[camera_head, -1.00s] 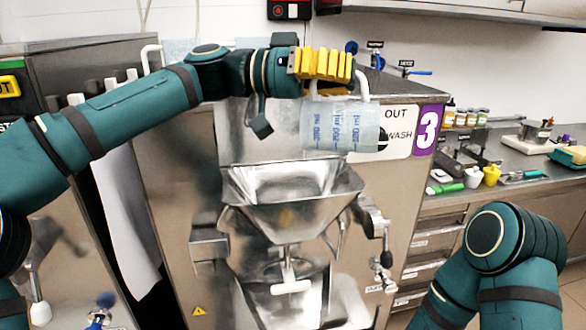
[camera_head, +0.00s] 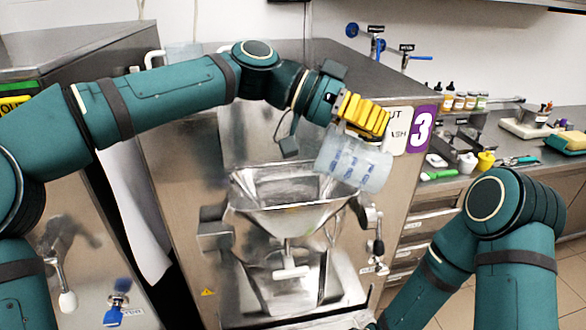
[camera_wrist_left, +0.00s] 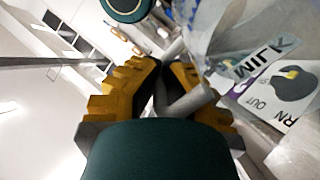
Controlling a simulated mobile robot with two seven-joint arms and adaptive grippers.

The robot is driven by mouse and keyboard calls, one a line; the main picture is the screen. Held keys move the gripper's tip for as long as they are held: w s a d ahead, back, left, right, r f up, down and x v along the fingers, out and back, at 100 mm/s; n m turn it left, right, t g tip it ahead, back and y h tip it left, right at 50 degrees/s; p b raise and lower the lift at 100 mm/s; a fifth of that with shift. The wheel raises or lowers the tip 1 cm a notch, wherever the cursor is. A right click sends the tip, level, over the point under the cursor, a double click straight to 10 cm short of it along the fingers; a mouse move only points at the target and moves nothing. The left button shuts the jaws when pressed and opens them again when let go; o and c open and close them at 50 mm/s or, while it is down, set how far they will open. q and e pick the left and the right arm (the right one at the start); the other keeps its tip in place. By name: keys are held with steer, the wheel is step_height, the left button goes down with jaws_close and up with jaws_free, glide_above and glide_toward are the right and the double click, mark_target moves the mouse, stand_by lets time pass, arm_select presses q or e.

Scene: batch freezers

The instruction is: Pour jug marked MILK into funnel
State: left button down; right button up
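The clear jug (camera_head: 354,163) with blue graduation marks hangs tilted from my left gripper (camera_head: 364,115), over the right side of the funnel. The yellow fingers of my left gripper are closed on its handle. In the left wrist view my gripper (camera_wrist_left: 165,85) has its fingers around the pale handle, and the jug (camera_wrist_left: 235,45) shows a MILK label. The metal funnel (camera_head: 285,200) sits open on the front of the freezer machine. I cannot see anything flowing from the jug. My right gripper is out of view; only my right arm shows.
The steel machine front (camera_head: 180,160) carries a sign with a purple 3 (camera_head: 421,129). Blue-handled taps (camera_head: 377,45) are on the back wall.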

mark_target(390, 155)
arm_select(q)
steer(key=shift+s+d+r+t+y+p, duration=0.15)
steer(key=shift+d+y+p, duration=0.45)
steer(key=shift+p, duration=0.8)
steer(key=shift+s+d+t+y+p, duration=0.1)
steer(key=shift+d+t+y+p, duration=0.2)
steer(key=shift+y+p, duration=0.8)
steer(key=shift+s+d+r+t+y+p, duration=0.1)
steer(key=shift+d+y+p, duration=0.35)
steer(key=shift+p, duration=1.25)
steer(key=shift+d+f+y+b, duration=0.2)
steer(key=shift+f+y+b, duration=0.05)
steer(key=shift+f+b, duration=0.05)
steer(key=s+d+f+t+y, duration=0.1)
steer(key=d+f+t+y, duration=0.1)
steer(key=d+f+y, duration=0.4)
steer(key=shift+s+d+y, duration=0.15)
steer(key=shift+s+y, duration=0.1)
steer(key=shift+y, duration=1.15)
